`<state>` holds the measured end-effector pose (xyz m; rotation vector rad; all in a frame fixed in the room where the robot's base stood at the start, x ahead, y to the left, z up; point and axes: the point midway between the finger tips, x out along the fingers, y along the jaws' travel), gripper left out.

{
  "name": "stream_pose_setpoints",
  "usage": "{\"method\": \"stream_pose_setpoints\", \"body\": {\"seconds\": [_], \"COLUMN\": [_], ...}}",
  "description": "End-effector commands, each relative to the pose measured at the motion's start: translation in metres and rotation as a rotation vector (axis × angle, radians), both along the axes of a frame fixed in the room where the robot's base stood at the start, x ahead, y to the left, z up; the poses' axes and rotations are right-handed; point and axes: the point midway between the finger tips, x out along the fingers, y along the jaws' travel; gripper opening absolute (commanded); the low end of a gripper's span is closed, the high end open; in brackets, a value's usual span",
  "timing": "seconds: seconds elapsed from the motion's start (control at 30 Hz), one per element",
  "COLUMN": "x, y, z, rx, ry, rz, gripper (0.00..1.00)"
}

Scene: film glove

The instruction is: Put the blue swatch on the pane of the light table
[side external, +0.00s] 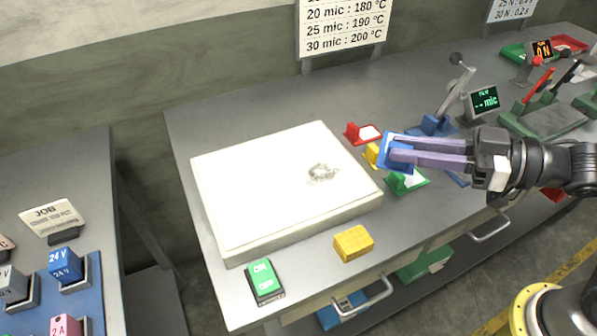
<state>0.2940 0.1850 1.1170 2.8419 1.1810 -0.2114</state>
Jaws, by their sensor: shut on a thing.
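The light table (300,232) is a low white box with a pale pane (255,195) on top, left of my gripper. My gripper (397,149) reaches in from the right, its two purple fingers shut on the blue swatch (386,153). The swatch is tilted and appears to be above the bench, just right of the light table, near the small coloured holders. The fingers hide part of it. A crumpled clear piece (323,172) lies on the right part of the pane.
A red holder (362,134), a partly hidden yellow one (371,153) and a green one (408,183) stand along the table's right side. A yellow block (353,243) and a green ON/OFF switch (264,281) are in front. A gauge with a display (484,99) stands behind my gripper.

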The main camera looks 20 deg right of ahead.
Motion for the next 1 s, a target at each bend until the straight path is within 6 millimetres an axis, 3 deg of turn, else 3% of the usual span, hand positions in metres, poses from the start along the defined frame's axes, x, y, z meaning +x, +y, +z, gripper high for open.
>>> {"method": "stream_pose_setpoints", "body": {"seconds": [0.37, 0.5, 0.7, 0.87, 1.0], "x": [0.067, 0.084, 0.101, 0.107, 0.111], "y": [0.042, 0.053, 0.063, 0.066, 0.069], "z": [-0.037, -0.062, -0.085, -0.091, -0.108], "rx": [-0.001, -0.004, -0.002, -0.001, -0.002], "ry": [0.004, 0.006, 0.003, 0.0, 0.005], "rz": [0.001, 0.0, -0.001, -0.003, -0.002], "gripper": [0.0, 0.0, 0.0, 0.0, 0.0]}}
